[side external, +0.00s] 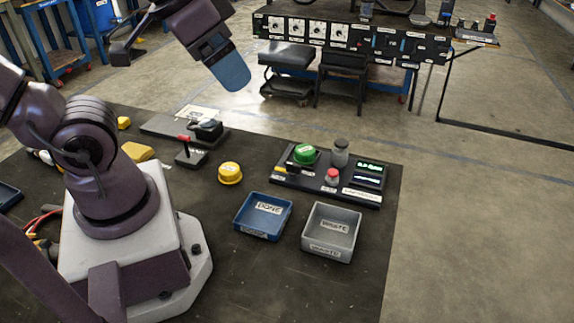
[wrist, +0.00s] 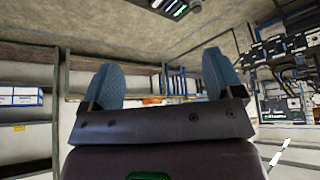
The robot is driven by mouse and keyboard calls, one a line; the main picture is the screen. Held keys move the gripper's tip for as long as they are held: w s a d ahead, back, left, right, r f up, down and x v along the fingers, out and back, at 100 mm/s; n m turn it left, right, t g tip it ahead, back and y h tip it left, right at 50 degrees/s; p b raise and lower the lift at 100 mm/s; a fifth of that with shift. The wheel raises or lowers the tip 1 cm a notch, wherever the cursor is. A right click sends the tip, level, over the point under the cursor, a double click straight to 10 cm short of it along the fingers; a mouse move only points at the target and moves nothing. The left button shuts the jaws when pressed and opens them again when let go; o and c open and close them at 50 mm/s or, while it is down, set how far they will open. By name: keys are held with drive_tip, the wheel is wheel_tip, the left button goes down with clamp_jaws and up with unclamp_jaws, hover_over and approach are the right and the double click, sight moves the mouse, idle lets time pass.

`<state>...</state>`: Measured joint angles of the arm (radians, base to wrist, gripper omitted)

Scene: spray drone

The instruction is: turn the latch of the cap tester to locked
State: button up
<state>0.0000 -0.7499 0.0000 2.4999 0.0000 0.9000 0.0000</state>
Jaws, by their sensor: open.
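The cap tester looks to be the black panel (side external: 320,194) on the right part of the dark bench. It carries a green cap (side external: 305,153), a grey cylinder, a red button (side external: 332,176) and a lit display (side external: 369,173). A small yellow and black piece (side external: 287,170) at its left front may be the latch; its position is too small to read. My gripper (side external: 231,76) is high above the bench's far side, left of the panel and well apart from it. In the wrist view its two blue fingers (wrist: 162,78) are spread with nothing between them.
A blue tray (side external: 263,216) and a grey tray (side external: 331,232) stand in front of the panel. A yellow cap (side external: 229,173) lies to the left. The air around my gripper is clear.

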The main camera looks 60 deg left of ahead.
drive_tip(key=shift+a, duration=0.1)
drive_tip(key=c, duration=0.3)
drive_tip(key=a+f, duration=0.1)
drive_tip(key=w+a+f+n+g, duration=0.1)
drive_tip(key=a+f+n+g, duration=0.1)
drive_tip(key=f, duration=0.1)
drive_tip(key=shift+w+a, duration=0.1)
drive_tip(key=shift+w, duration=0.25)
drive_tip(key=c, duration=0.5)
drive_tip(key=n+h, duration=0.3)
drive_tip(key=n, duration=2.2)
approach(292, 164)
drive_tip(key=x, duration=0.9)
drive_tip(key=shift+w+f, duration=0.2)
drive_tip(key=shift+f, duration=0.15)
drive_tip(key=shift+c, duration=0.5)
clamp_jaws()
